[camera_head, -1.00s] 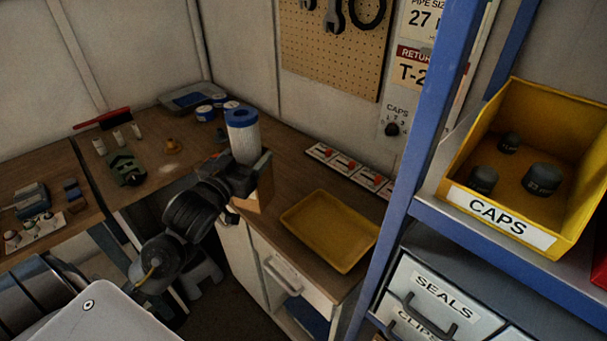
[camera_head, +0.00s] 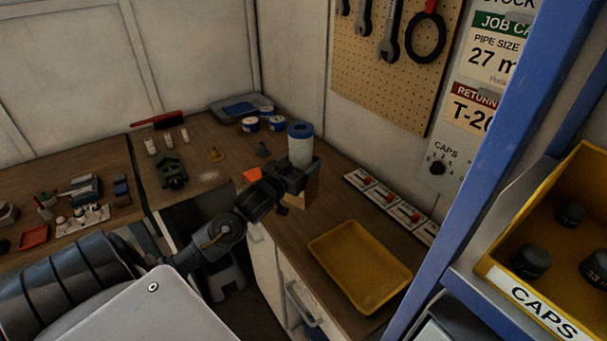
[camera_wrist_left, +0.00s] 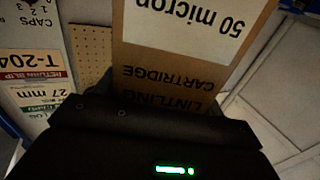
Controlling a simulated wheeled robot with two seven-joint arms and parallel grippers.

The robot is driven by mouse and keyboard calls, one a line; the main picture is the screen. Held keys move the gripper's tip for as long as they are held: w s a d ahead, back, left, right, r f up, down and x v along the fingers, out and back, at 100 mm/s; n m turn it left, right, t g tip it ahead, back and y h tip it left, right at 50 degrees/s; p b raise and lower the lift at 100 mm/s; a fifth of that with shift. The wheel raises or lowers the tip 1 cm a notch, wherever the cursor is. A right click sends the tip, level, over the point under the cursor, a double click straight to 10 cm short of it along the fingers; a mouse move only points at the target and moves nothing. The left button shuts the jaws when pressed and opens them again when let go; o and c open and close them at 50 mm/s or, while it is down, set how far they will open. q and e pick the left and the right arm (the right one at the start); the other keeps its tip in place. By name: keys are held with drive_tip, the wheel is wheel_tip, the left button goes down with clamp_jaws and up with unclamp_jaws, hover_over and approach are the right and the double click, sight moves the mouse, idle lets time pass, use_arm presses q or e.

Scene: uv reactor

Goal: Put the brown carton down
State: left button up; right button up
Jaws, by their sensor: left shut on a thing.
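The brown carton (camera_head: 312,189) is in my left gripper (camera_head: 290,180), over the wooden worktop (camera_head: 325,205) behind the yellow tray; the gripper covers much of it. I cannot tell whether its base touches the worktop. In the left wrist view the carton (camera_wrist_left: 190,78) fills the middle, with print reading "50 micron" and "lintling cartridge", upside down in the picture. A white cylinder with a blue top (camera_head: 300,146) shows right above the carton in the head view; I cannot tell if it stands in or behind it. My right gripper is out of view.
An empty yellow tray (camera_head: 360,266) lies on the worktop in front. A row of white blocks with red parts (camera_head: 388,200) runs along the wall. Blue-and-white tubs (camera_head: 250,124) stand behind. A blue rack post (camera_head: 495,170) and yellow caps bin (camera_head: 490,258) are at right.

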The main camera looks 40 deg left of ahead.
use_arm(q)
drive_tip(key=w+f, duration=0.1)
drive_tip(key=w+a+f, duration=0.1)
drive_tip(key=f, duration=0.1)
drive_tip(key=w+a+f, duration=0.1)
drive_tip(key=shift+f+p, duration=0.25)
drive_tip(key=shift+p, duration=0.1)
drive_tip(key=shift+w+a+f, duration=0.15)
drive_tip(key=shift+w+f, duration=0.05)
drive_tip(key=shift+f, duration=0.1)
wheel_tip(320, 180, down, 2)
drive_tip(key=shift+f+p, duration=0.15)
drive_tip(key=shift+p, duration=0.75)
drive_tip(key=shift+f, duration=0.5)
drive_tip(key=o, duration=1.2)
